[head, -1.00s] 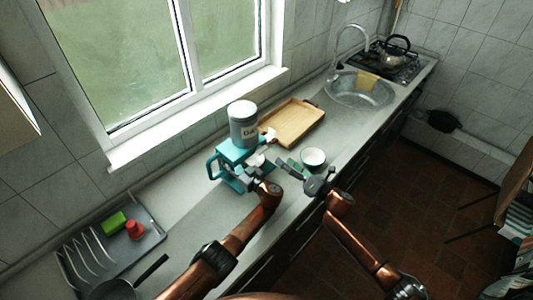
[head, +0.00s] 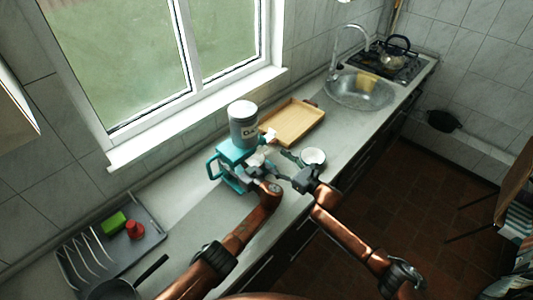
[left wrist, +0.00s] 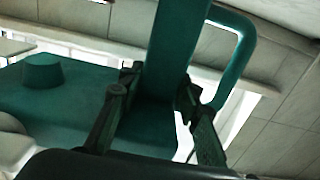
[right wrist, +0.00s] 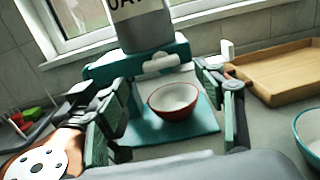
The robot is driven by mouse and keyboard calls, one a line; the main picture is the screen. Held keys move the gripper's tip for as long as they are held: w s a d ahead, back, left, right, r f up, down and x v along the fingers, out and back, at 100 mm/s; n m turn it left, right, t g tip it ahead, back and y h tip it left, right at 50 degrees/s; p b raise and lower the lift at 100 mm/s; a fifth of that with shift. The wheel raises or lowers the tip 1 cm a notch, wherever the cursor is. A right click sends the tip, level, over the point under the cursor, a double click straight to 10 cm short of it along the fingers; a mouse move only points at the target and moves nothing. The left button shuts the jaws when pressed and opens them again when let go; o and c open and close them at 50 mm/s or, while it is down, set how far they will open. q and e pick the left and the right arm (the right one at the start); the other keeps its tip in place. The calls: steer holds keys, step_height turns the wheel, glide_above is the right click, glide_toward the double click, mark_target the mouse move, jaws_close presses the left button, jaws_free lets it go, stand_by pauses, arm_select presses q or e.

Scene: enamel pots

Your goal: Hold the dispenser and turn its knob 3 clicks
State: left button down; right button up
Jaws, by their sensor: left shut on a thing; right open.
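The teal dispenser (head: 236,152) stands on the counter with a grey labelled canister (head: 243,124) on top and a handle loop at its left. A white knob (right wrist: 228,50) sticks out at its right in the right wrist view. A small red-and-white bowl (right wrist: 173,104) rests on its teal base. My left gripper (head: 254,172) is shut on the dispenser's upright teal post (left wrist: 170,60). My right gripper (head: 288,168) is open and empty in front of the dispenser. Its fingers frame the bowl in the right wrist view, apart from the knob.
A wooden tray (head: 294,123) lies right of the dispenser. A teal-rimmed bowl (right wrist: 311,138) stands close by the right gripper. A dish rack (head: 103,247) with a green block and a red item is at the left, beside a pan. The sink (head: 358,90) is farther right.

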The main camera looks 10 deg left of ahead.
mark_target(264, 151)
steer(key=shift+x, duration=3.2)
steer(key=shift+c, duration=0.5)
steer(key=c, duration=1.1)
steer(key=shift+o, duration=0.2)
steer(key=shift+m, duration=0.4)
